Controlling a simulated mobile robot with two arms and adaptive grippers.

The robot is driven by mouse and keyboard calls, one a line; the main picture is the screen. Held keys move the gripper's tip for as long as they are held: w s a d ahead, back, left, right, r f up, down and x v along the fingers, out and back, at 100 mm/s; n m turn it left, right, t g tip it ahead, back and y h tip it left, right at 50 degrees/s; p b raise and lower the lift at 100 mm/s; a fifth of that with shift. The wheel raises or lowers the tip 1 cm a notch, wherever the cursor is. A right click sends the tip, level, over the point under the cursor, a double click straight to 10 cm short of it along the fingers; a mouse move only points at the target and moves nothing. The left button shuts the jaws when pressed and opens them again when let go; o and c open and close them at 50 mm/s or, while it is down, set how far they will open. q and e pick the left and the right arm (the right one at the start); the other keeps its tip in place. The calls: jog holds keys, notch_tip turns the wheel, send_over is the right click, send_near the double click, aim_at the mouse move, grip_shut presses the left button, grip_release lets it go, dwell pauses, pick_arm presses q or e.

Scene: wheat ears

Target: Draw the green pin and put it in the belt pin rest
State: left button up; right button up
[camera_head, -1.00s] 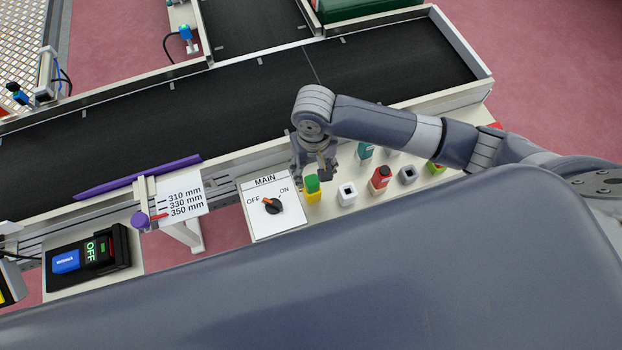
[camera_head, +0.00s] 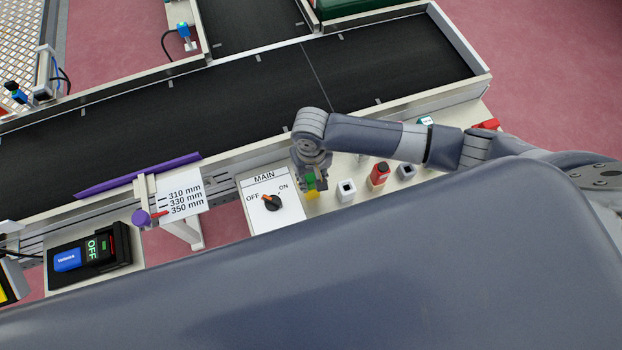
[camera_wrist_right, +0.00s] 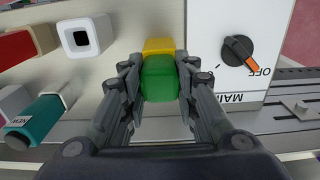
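The green pin (camera_wrist_right: 160,80) stands upright in a yellow block (camera_wrist_right: 158,46) beside the MAIN switch plate. The pin also shows in the head view (camera_head: 311,180), partly covered by my right gripper. My right gripper (camera_wrist_right: 160,76) reaches down over it, with one finger on each side of the green part. The fingers are spread and close to the pin's sides; I cannot tell whether they touch it. The pin is still seated on the yellow block. I cannot make out which part is the belt pin rest. My left gripper is not in view.
A white square socket (camera_head: 346,190), a red block (camera_head: 379,174) and a grey socket (camera_head: 405,171) stand in a row to the right. The MAIN switch (camera_head: 271,202) is close on the left. The black conveyor belt (camera_head: 230,105) behind looks clear.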

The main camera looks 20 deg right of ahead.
grip_shut()
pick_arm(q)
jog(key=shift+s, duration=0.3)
pick_arm(e)
notch_tip(320, 180, up, 10)
jog(key=shift+f, duration=0.1)
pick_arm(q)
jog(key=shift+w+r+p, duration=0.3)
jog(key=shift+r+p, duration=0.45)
pick_arm(e)
jog(key=shift+r, duration=0.45)
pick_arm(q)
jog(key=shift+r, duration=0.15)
